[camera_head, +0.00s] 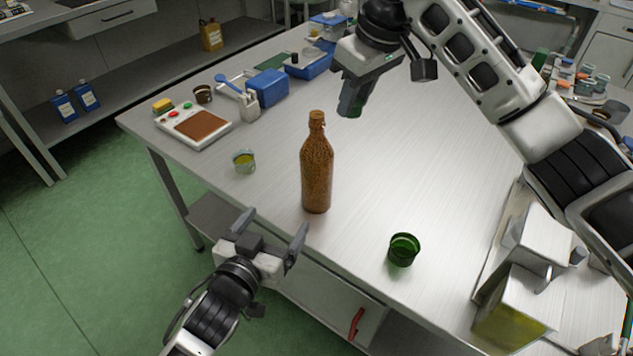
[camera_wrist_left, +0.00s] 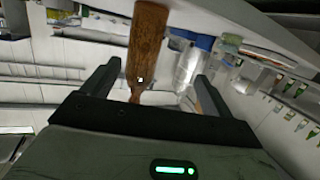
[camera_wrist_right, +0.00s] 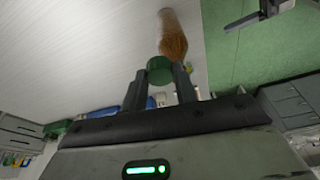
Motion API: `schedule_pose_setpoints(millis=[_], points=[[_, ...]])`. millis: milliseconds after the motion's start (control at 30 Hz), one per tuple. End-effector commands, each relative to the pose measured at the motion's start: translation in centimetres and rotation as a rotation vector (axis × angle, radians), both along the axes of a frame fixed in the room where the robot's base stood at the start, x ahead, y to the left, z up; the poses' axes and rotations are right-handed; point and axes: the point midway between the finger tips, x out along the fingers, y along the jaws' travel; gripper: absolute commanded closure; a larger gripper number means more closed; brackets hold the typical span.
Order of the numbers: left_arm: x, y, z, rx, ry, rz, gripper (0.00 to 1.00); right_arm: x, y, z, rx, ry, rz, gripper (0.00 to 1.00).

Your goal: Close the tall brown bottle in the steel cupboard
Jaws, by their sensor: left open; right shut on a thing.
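The tall brown bottle (camera_head: 317,172) stands upright on the steel-topped table (camera_head: 430,185), not inside a cupboard. It also shows in the left wrist view (camera_wrist_left: 147,42) and the right wrist view (camera_wrist_right: 173,38). Its narrow neck is at the top, and I see no green cap on it. My right gripper (camera_head: 354,104) is shut on a green cap (camera_wrist_right: 160,70), raised behind and to the right of the bottle, apart from it. My left gripper (camera_head: 273,228) is open and empty at the table's front edge, left of and below the bottle.
A green cup (camera_head: 404,249) stands right of the bottle, and a small glass with yellow contents (camera_head: 244,161) left of it. A scale (camera_head: 196,126) and blue box (camera_head: 268,87) stand behind. A red handle (camera_head: 357,322) shows below the tabletop. The table around the bottle is clear.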

Motion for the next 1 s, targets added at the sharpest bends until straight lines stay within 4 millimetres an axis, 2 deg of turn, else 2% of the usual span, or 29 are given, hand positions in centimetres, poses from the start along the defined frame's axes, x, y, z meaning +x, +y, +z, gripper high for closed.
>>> schedule_pose_setpoints(millis=[33,100,300,767,867,1000], points=[[1.1,-0.8,1.0,-0.008,-0.047,-0.019,0.14,0.8,1.5,1.1,0.001,-0.002,0.073,0.92],[2.0,-1.7,2.4,-0.02,-0.094,-0.041,0.14,1.5,3.1,2.3,0.001,-0.002,0.166,0.92],[3.3,-3.2,4.6,-0.04,-0.164,-0.08,0.14,2.2,5.4,4.4,-0.001,0.001,0.314,0.92],[3.6,-3.5,5.0,-0.045,-0.176,-0.086,0.14,2.3,5.6,4.8,0.0,0.002,0.339,0.92],[4.1,-3.7,5.0,-0.045,-0.176,-0.086,0.14,2.3,5.6,4.7,-0.001,0.002,0.338,0.92],[6.0,-4.6,5.1,-0.044,-0.177,-0.086,0.14,2.3,5.6,4.7,-0.001,0.002,0.338,0.92]])
